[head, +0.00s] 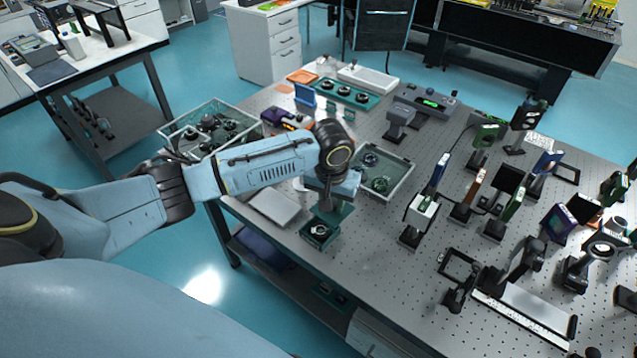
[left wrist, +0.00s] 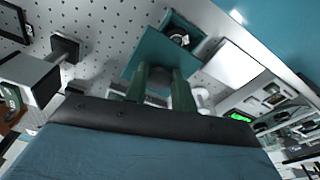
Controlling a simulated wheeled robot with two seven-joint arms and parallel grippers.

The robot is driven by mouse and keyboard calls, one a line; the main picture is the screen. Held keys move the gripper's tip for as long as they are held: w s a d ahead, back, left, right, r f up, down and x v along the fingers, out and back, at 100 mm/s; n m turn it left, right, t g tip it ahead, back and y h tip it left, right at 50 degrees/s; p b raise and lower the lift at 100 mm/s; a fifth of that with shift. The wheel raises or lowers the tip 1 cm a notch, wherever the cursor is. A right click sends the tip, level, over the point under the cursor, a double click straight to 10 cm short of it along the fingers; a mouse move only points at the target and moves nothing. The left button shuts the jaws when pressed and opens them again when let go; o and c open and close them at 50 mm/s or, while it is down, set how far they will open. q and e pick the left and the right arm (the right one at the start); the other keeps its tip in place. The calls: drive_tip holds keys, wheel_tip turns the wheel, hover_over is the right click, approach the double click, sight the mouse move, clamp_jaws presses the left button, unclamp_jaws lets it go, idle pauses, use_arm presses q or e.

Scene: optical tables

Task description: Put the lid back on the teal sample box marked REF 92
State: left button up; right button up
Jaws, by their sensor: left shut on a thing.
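My left gripper (head: 329,199) is shut on a teal lid (head: 338,214), which it holds flat above the table. An open teal box (head: 318,245) with a dark round part inside stands near the table's front edge, just below and in front of the lid. No marking on it is readable. In the left wrist view, the gripper's fingers (left wrist: 162,80) pinch the lid (left wrist: 150,48). The box (left wrist: 180,25) shows beyond it, partly covered by the lid; they look offset, and I cannot tell whether they touch. My right gripper is not in view.
A pale flat plate (head: 273,206) lies left of the box. A clear bin (head: 396,175) with parts stands behind the lid, and another bin (head: 176,128) is at the left. Optical mounts crowd the right. The perforated tabletop (head: 365,255) is clear right of the box.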

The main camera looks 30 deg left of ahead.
use_arm(q)
drive_tip(key=a, duration=0.1)
drive_tip(key=a+f+p, duration=0.1)
drive_tip(key=a+p, duration=0.1)
drive_tip(key=shift+s+f, duration=0.25)
drive_tip(key=shift+f, duration=0.35)
wheel_tip(320, 180, down, 4)
drive_tip(key=b, duration=0.5)
drive_tip(key=shift+f, duration=0.1)
drive_tip(key=shift+f+b, duration=0.25)
drive_tip(key=shift+b, duration=0.1)
drive_tip(key=shift+f, duration=0.85)
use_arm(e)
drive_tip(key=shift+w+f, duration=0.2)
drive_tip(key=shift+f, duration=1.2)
use_arm(q)
drive_tip(key=shift+s+p, duration=0.1)
drive_tip(key=shift+p, duration=0.7)
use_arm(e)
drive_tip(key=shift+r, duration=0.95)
use_arm(q)
drive_tip(key=shift+f+p, duration=0.15)
drive_tip(key=shift+p, duration=0.6)
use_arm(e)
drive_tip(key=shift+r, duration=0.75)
use_arm(q)
drive_tip(key=o, duration=1.1)
drive_tip(key=shift+c, duration=0.2)
